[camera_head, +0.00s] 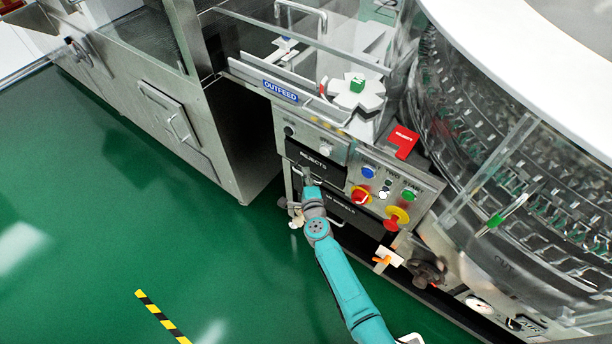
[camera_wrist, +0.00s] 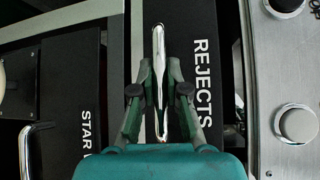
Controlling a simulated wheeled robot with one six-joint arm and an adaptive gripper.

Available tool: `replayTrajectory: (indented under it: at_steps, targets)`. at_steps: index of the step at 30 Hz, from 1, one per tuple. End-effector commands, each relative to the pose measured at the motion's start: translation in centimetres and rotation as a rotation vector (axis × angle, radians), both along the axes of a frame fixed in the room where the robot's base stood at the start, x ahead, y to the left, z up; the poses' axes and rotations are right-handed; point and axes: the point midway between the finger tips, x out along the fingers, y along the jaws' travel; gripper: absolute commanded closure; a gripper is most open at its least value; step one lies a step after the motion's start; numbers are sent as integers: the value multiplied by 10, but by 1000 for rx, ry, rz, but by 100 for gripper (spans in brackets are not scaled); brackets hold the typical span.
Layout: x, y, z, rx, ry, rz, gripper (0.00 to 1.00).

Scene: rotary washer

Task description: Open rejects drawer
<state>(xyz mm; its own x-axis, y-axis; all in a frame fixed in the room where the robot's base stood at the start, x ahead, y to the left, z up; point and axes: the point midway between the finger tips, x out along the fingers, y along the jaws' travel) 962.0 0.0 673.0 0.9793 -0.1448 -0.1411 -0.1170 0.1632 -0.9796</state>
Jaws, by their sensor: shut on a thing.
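The rejects drawer (camera_head: 316,163) has a black front with white "REJECTS" lettering, below the outfeed on the machine's front. In the wrist view its black front (camera_wrist: 204,60) appears turned sideways, with a shiny metal bar handle (camera_wrist: 158,55). My gripper (camera_wrist: 160,92) has one finger on each side of this handle and is shut on it. In the head view my gripper (camera_head: 308,184) is at the drawer front, small and partly hidden by my teal arm. I cannot tell from these frames how far the drawer front stands out.
A second black drawer (camera_head: 345,208), with partly hidden lettering, lies just below. A control panel with a red-yellow knob (camera_head: 361,195) and an emergency stop (camera_head: 397,217) is to the right. A steel cabinet (camera_head: 150,90) stands left. Green floor (camera_head: 120,230) is open in front.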

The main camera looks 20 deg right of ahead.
Motion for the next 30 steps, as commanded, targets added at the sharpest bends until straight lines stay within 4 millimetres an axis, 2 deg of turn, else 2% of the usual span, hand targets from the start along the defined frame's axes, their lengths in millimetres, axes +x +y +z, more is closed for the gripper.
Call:
replayTrajectory:
  at_steps: [8,24,30]
  targets:
    - [-9,13,-1,1,2,2,100]
    - [-74,102,-1,-1,1,6,100]
    - [-90,124,-1,0,2,2,100]
